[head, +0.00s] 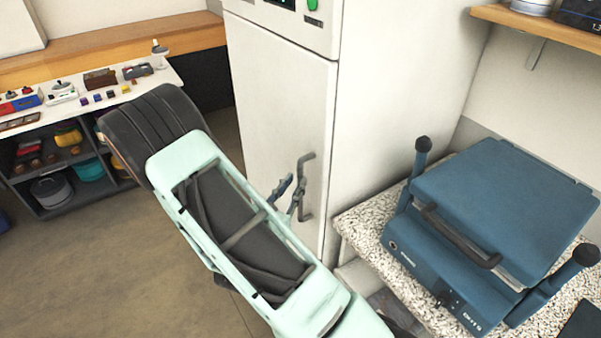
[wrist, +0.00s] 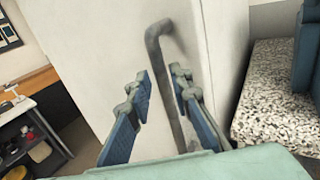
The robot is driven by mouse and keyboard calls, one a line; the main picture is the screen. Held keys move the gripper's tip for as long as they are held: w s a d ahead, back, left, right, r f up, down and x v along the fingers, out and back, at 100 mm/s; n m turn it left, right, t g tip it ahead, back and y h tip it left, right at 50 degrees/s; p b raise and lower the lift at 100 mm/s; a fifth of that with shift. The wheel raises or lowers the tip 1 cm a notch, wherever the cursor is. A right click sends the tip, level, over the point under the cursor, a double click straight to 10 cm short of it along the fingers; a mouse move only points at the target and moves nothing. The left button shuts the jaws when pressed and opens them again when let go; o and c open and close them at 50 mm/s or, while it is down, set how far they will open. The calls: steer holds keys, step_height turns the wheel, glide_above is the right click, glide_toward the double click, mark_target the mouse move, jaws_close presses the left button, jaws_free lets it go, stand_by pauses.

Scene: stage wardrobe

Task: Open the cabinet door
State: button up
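The tall white cabinet door (head: 275,115) fills the centre of the head view and appears shut. Its grey bar handle (head: 306,187) runs upright near the door's right edge. My gripper (head: 289,195) is at the handle, its fingers spread. In the wrist view the handle (wrist: 167,80) stands between the two blue finger pads of my gripper (wrist: 162,95), with a visible gap on each side. The lower end of the handle is hidden behind my gripper in the wrist view.
A blue press-like appliance (head: 500,215) stands on a speckled counter (head: 365,222) right of the cabinet. A shelf unit (head: 70,165) with small items stands at the left. A wooden wall shelf (head: 545,25) is at upper right. The floor (head: 110,265) at lower left is clear.

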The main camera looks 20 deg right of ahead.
mark_target(298, 177)
steer(key=shift+p+x, duration=0.3)
steer(key=shift+x, duration=1.7)
steer(key=shift+c, duration=0.5)
jaws_close()
